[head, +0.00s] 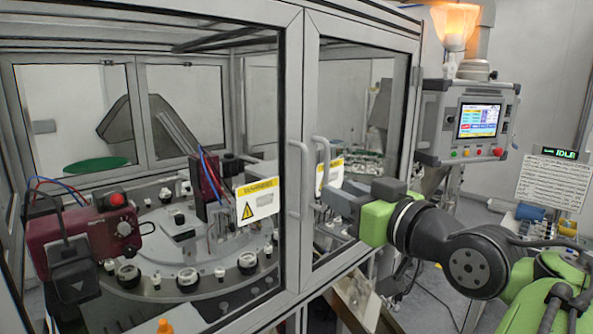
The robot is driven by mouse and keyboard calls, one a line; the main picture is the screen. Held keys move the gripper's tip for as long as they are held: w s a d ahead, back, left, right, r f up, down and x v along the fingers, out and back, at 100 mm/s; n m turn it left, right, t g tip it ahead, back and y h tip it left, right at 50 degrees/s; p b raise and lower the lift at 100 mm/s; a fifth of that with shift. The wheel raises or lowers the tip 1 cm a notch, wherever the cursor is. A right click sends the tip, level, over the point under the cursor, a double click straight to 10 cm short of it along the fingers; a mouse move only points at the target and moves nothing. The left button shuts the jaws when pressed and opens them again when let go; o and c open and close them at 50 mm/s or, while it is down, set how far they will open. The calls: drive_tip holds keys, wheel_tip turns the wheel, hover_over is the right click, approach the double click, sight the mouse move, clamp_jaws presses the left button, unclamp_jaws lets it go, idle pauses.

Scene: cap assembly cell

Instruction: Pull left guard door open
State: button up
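The left guard door (283,62) is a clear panel in a grey frame and looks closed against the right guard door (410,75). Its vertical grey handle (296,180) is on its right edge. A second handle (322,160) is on the right door, just beside it. My gripper (322,194) is in front of the right door, close to the lower part of that door's handle and to the right of the left door's handle. The fingertips are small and seen from the side, so I cannot tell their opening or whether they touch a handle.
A control panel with a screen (479,120) stands right of the cabinet under a lit orange lamp (455,25). Yellow warning signs (257,201) hang on the doors. Behind the glass is a round machine table (190,283) with fixtures.

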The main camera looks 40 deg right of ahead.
sight(306, 173)
drive_tip(key=w+d+p, duration=0.1)
drive_tip(key=w, duration=0.2)
drive_tip(key=w+d+p, duration=0.1)
drive_tip(key=w, duration=0.3)
drive_tip(key=w+d+p, duration=0.1)
drive_tip(key=w+p, duration=0.1)
drive_tip(key=w, duration=0.2)
drive_tip(key=shift+w+r, duration=0.15)
drive_tip(key=shift+w, duration=0.5)
clamp_jaws()
